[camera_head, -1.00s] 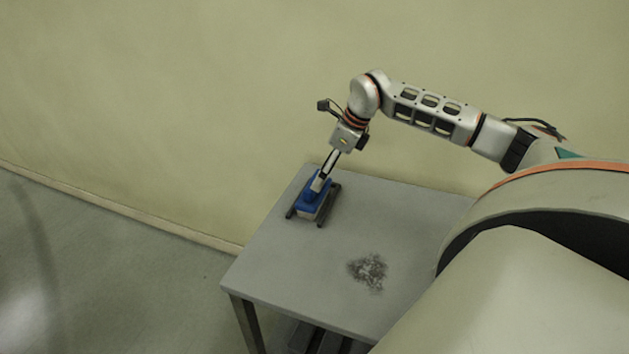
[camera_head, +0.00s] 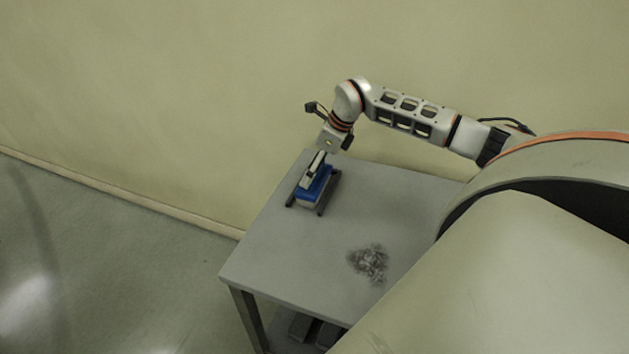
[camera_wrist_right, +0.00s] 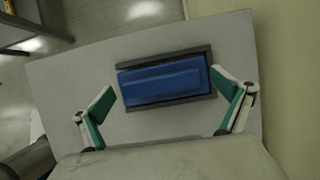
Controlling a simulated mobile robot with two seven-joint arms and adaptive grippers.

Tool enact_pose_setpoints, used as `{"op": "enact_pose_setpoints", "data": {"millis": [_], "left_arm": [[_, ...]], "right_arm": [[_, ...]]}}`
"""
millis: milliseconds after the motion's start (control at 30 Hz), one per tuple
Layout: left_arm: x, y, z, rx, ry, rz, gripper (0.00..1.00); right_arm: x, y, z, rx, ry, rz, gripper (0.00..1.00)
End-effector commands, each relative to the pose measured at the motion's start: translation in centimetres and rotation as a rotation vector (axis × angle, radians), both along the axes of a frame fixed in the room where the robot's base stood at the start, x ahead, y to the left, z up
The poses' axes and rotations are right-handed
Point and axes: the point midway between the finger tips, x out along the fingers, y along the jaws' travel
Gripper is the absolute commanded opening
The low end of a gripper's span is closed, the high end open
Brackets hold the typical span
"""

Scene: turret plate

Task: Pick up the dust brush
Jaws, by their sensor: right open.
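The dust brush (camera_head: 320,188) is a blue block with a pale lower part, near the far left corner of the table in the head view. It lies between two dark rails. In the right wrist view the blue brush (camera_wrist_right: 163,80) fills the middle, with a dark rail along each long side. My right gripper (camera_wrist_right: 162,84) is open, with one green-and-white finger towards each end of the brush. In the head view my right gripper (camera_head: 314,168) overlaps the brush's far left part; whether it touches cannot be told. My left gripper is not in view.
The grey table (camera_head: 275,260) has a dark patch of dust (camera_head: 369,264) near its middle and is otherwise clear. A wall (camera_head: 180,100) stands close behind it. Dark items (camera_head: 315,330) sit on a lower level under the table.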

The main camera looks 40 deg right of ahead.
Motion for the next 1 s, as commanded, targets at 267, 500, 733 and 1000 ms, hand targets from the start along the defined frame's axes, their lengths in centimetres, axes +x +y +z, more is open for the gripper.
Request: {"op": "enact_pose_setpoints", "data": {"millis": [267, 500, 733, 1000], "left_arm": [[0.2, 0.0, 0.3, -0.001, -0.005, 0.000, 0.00], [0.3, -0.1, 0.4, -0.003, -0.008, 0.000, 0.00], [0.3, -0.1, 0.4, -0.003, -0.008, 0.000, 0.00], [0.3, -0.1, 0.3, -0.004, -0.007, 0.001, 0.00]], "right_arm": [[0.2, 0.0, -0.4, -0.002, -0.001, 0.000, 1.00], [0.2, 0.0, -0.4, -0.001, -0.001, 0.001, 0.43], [0.2, 0.0, -0.3, -0.002, -0.002, 0.000, 0.42], [0.3, 0.0, 1.2, -0.002, -0.004, 0.001, 0.42]]}}
